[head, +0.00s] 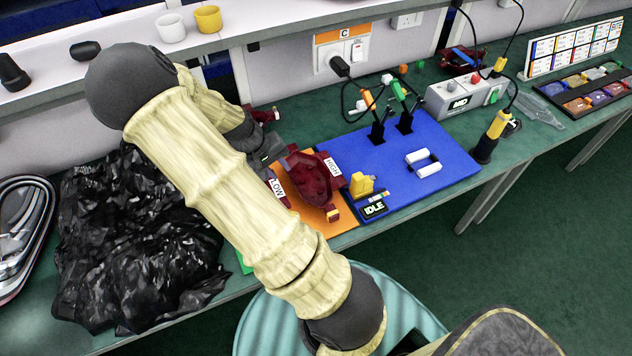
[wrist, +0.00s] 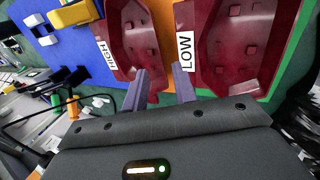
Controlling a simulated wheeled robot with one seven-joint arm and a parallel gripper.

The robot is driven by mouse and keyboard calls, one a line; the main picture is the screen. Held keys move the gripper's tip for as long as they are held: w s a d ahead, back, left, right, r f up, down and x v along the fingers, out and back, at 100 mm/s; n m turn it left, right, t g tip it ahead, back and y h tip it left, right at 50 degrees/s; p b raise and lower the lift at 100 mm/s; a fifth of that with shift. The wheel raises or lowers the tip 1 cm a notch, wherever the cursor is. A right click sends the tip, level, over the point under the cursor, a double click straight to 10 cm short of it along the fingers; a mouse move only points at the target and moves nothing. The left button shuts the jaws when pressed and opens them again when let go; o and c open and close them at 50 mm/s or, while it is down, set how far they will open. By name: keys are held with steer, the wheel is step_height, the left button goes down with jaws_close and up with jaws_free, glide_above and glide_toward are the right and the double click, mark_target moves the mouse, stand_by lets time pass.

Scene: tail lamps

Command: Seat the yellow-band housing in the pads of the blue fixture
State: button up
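Two dark red lamp housings lie side by side. One has a HIGH label (head: 312,178) and is at left in the wrist view (wrist: 140,35); the other has a LOW label and is at right there (wrist: 240,45). A small yellow piece (head: 333,215) shows at the near end of the HIGH housing; I cannot make out a clear band. The blue fixture (head: 440,145) has two white pads (head: 423,163) and a yellow block (head: 362,185). My gripper (wrist: 160,78) is open, its fingers apart near the HIGH housing's edge; contact is unclear. My arm hides part of the LOW housing in the head view.
The orange mat (head: 345,212) adjoins the fixture. Black crumpled plastic (head: 130,240) lies at left. Orange and green handled tools stand at the fixture's back. A grey control box (head: 460,97) and a yellow-black tool (head: 492,135) stand right of it. A teal stool is below.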

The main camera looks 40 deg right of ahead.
mark_target(294, 183)
steer(key=shift+x, duration=2.3)
steer(key=shift+d+f, duration=0.1)
steer(key=x, duration=0.5)
steer(key=shift+w+d+p, duration=0.15)
steer(key=shift+w+p, duration=0.1)
steer(key=shift+p, duration=0.05)
steer(key=shift+s, duration=0.1)
steer(key=shift+s, duration=0.1)
steer(key=shift+f, duration=0.25)
